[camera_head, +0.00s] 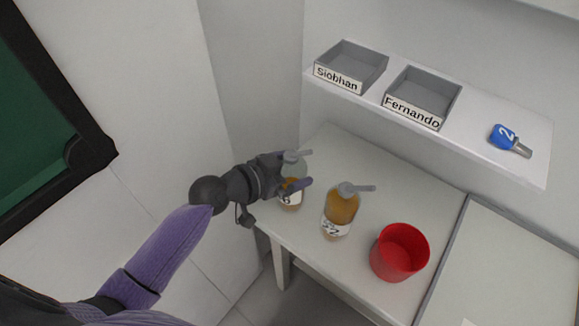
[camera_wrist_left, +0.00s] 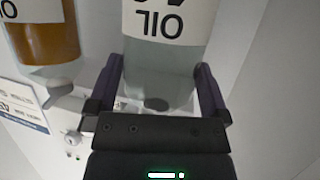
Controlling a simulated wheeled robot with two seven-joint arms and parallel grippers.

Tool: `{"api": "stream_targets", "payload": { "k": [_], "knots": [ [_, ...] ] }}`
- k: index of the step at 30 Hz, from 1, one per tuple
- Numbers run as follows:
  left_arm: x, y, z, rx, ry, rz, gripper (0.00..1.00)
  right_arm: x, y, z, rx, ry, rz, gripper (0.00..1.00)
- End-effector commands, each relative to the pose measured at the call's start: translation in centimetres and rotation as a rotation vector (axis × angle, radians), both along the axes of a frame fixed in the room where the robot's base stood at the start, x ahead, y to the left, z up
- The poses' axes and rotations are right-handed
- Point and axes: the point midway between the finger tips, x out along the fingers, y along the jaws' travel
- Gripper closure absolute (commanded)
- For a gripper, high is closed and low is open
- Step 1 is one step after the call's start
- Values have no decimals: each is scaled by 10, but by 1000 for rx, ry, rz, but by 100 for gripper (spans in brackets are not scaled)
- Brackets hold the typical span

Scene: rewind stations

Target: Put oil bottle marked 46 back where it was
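An oil bottle (camera_head: 291,198) with a clear upper part, amber oil and a white label stands upright near the table's left edge. Its label is partly covered; a 6 seems to show. My left gripper (camera_head: 292,170) has one finger on each side of its upper part. In the left wrist view the bottle (camera_wrist_left: 165,70) appears upside down between the fingers (camera_wrist_left: 158,90), which seem to press its sides. Its label reads OIL, with the number cut off. I cannot tell whether its base touches the table. My right gripper is not in view.
A second amber bottle (camera_head: 341,208), whose number looks like 32 or 22, stands to the right. A red cup (camera_head: 399,252) is further right on the white table (camera_head: 400,185). The shelf above (camera_head: 473,135) holds trays marked Siobhan (camera_head: 338,79) and Fernando (camera_head: 412,111), plus a blue-tagged item (camera_head: 502,137).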

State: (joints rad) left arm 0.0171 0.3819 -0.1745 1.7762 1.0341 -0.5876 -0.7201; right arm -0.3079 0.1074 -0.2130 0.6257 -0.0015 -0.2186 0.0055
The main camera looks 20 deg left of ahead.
Motion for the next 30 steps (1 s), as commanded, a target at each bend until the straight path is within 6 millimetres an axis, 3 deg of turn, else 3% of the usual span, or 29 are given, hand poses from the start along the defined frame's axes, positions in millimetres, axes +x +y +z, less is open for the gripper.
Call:
{"api": "stream_targets", "payload": {
  "k": [5,18,24,28,30],
  "knots": [
    [-4,3,6,2,0,1,0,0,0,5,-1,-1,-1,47],
    [-80,56,39,3,4,-1,0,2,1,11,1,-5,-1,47],
    [-92,64,46,-1,0,-2,0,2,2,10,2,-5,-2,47],
    [-90,66,41,1,5,20,0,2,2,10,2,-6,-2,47],
    [-87,71,22,10,26,94,0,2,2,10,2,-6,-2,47]
  ]
}}
